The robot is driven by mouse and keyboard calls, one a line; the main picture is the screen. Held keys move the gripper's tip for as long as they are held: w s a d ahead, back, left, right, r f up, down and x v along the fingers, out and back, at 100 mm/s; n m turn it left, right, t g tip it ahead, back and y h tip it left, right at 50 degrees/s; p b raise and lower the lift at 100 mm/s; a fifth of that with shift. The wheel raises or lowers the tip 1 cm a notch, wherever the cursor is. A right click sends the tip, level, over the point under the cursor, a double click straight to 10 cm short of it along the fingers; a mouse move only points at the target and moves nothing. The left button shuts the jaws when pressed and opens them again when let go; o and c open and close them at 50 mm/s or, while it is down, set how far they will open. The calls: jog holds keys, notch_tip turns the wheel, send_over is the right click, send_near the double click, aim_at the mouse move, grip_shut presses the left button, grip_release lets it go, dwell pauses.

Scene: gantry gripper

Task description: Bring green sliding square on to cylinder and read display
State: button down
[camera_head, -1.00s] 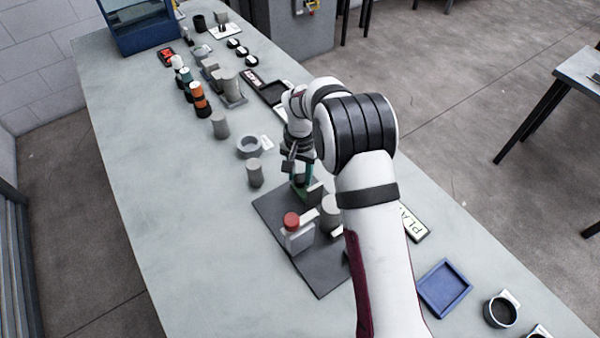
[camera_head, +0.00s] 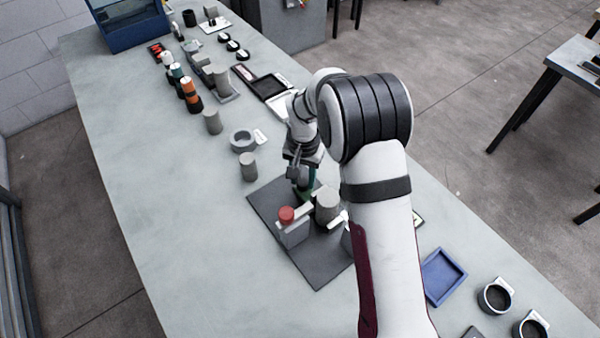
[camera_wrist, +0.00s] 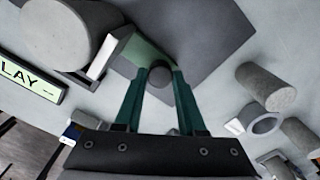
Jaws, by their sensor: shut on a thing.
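The green sliding square (camera_wrist: 143,48) lies under my fingertips in the wrist view, on a dark grey plate (camera_wrist: 205,30). My gripper (camera_wrist: 160,76) is shut on a dark round knob (camera_wrist: 160,77) at the square. In the head view my gripper (camera_head: 304,188) hides most of the green square (camera_head: 305,194). The grey cylinder (camera_head: 327,203) stands right beside it; it also shows in the wrist view (camera_wrist: 62,28), close to the square's pale-edged side. I cannot tell whether they touch.
A red-topped grey block (camera_head: 292,230) stands on the plate in front of my gripper. A small grey cylinder (camera_head: 248,167) and a grey ring (camera_head: 243,141) stand to the left. A blue tray (camera_head: 443,276) lies at right.

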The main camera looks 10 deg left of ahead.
aim_at(303, 181)
jog(key=c, duration=0.5)
grip_release()
notch_tip(303, 181, up, 16)
jog(key=shift+f, duration=0.1)
dwell(0.5)
jog(key=s+d+r+m+y, duration=0.1)
jog(key=s+d+r, duration=0.2)
jog(key=s+d, duration=0.35)
jog(key=s+d+r+m, duration=0.1)
jog(key=s+d+r, duration=0.25)
jog(key=s, duration=0.65)
jog(key=s+d+f, duration=0.1)
jog(key=s+f, duration=0.1)
jog(key=s, duration=0.4)
jog(key=s+d+f+m, duration=0.1)
jog(key=s+f, duration=0.1)
jog(key=s, duration=0.4)
jog(key=shift+s+d+f+y, duration=0.25)
jog(key=shift+d+f+y, duration=0.05)
jog(key=shift+d+y, duration=0.1)
